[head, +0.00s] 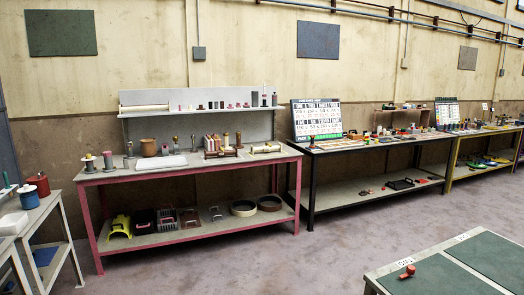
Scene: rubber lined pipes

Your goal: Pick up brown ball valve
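I cannot single out a brown ball valve with certainty. Small brown and brass-coloured fittings (227,148) stand on the red-framed bench (122,177), near the right half of its top; they are too small to tell apart. A red-orange piece with a stubby handle (407,271) lies on the green-topped table (450,284) at the lower right; its shape could be a valve, but its colour looks red. Neither of my grippers shows in the head view.
A black-framed bench (311,190) with a display board (317,118) and many small parts stands right of the red one. A yellow-framed bench (451,168) is beyond. Crates and rings fill the red bench's lower shelf. A grey table (52,215) stands at left. The middle floor is clear.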

